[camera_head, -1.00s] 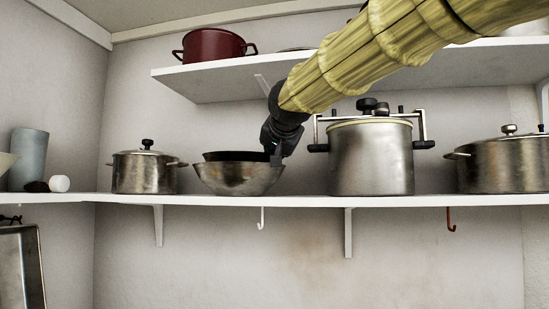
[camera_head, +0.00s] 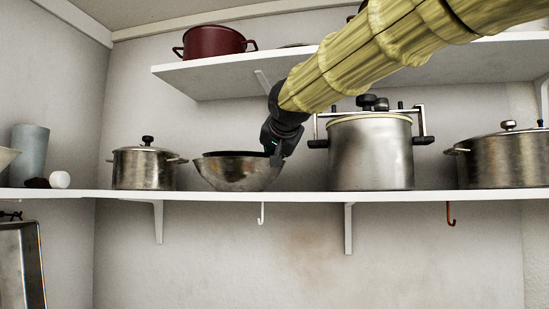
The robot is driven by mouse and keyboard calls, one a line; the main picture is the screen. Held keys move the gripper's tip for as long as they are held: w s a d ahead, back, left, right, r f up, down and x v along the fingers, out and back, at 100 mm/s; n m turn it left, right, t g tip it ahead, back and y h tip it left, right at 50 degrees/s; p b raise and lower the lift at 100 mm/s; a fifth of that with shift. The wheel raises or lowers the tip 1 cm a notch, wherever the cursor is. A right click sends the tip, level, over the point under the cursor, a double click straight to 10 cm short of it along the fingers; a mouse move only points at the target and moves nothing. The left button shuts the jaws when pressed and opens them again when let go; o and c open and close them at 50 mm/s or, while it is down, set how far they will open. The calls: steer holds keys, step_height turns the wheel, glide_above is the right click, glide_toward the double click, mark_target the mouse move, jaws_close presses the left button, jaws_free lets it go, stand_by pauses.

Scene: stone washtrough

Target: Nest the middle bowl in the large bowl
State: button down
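A worn metal bowl (camera_head: 236,175), the large one, stands upright on the lower shelf. A dark bowl (camera_head: 234,154) sits inside it, with only a thin strip of its rim showing above the metal rim. The rest of the dark bowl is hidden, so I cannot tell whether it touches the bottom. My gripper (camera_head: 276,158) points down at the right edge of the two bowls, its fingertips by the rims. The fingers are small and dark, and I cannot tell whether they are closed on the dark bowl's rim.
A lidded pot (camera_head: 145,170) stands close on the left and a tall pressure cooker (camera_head: 371,158) on the right. The upper shelf (camera_head: 215,80), with a red pot (camera_head: 213,42), hangs above. A wide lidded pot (camera_head: 505,162) is at far right.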

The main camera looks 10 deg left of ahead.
steer(key=c, duration=1.6)
jaws_free()
steer(key=shift+o, duration=0.7)
steer(key=o, duration=0.4)
steer(key=shift+c, duration=0.2)
steer(key=shift+r, duration=0.2)
steer(key=shift+r+p, duration=0.75)
steer(key=shift+r, duration=0.55)
steer(key=shift+s+b, duration=0.2)
steer(key=shift+b, duration=0.4)
